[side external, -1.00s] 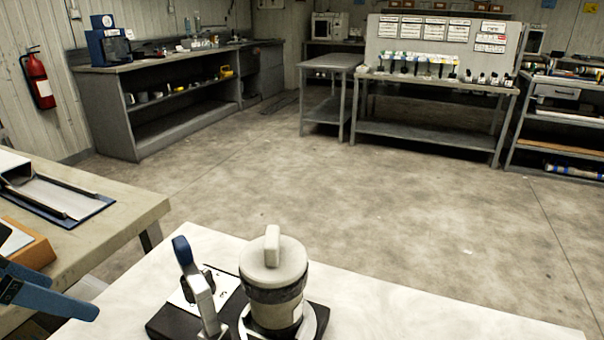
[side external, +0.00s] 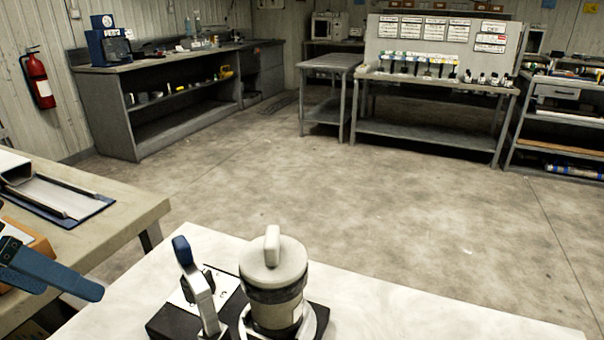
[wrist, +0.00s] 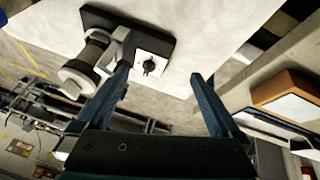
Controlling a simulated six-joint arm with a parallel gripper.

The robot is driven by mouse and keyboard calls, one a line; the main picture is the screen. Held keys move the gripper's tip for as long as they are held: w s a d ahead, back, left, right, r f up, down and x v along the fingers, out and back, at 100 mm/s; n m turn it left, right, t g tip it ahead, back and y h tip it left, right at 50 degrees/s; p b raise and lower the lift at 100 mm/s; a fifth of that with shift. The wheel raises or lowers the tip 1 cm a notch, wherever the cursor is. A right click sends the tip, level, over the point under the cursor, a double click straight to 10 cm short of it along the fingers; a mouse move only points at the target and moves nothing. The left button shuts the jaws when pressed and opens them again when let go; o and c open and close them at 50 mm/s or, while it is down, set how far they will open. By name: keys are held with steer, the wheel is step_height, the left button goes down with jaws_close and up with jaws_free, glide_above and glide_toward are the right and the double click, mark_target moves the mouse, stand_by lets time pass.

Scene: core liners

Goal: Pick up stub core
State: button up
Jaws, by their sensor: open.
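A short upright cylinder (side external: 275,283) with a pale cap, a raised tab and a dark band stands in a black fixture (side external: 172,322) on the white table. I cannot tell whether it is the stub core; no other piece is clearly one. A toggle clamp (side external: 198,285) with a blue handle is beside it. In the wrist view the cylinder (wrist: 92,55) is at upper left, outside my fingers. My gripper (wrist: 159,75) is open and empty, its two blue fingers apart.
The white table (side external: 420,318) is clear right of the fixture. A grey bench (side external: 130,205) at left holds a tray (side external: 60,195) with dark rails. An orange-brown box (wrist: 290,92) is at right in the wrist view. Shelves and benches stand far back.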

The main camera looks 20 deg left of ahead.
steer(key=w+d+r+n+g+h, duration=0.35)
steer(key=w+d+r+n, duration=0.2)
steer(key=w+r, duration=0.2)
steer(key=w+d+n+g+h, duration=0.3)
steer(key=w+d+h, duration=0.15)
steer(key=w, duration=0.35)
steer(key=w+f+g+h, duration=0.2)
steer(key=w+f, duration=0.1)
steer(key=f, duration=0.2)
steer(key=n+g+h, duration=0.2)
glide_toward(294, 318)
steer(key=a+r, duration=0.1)
steer(key=a, duration=0.1)
steer(key=shift+w+d+r, duration=0.1)
steer(key=shift+w+d, duration=0.1)
steer(key=shift+d, duration=0.35)
steer(key=shift+y, duration=0.3)
steer(key=shift+x, duration=5.35)
steer(key=shift+a, duration=0.1)
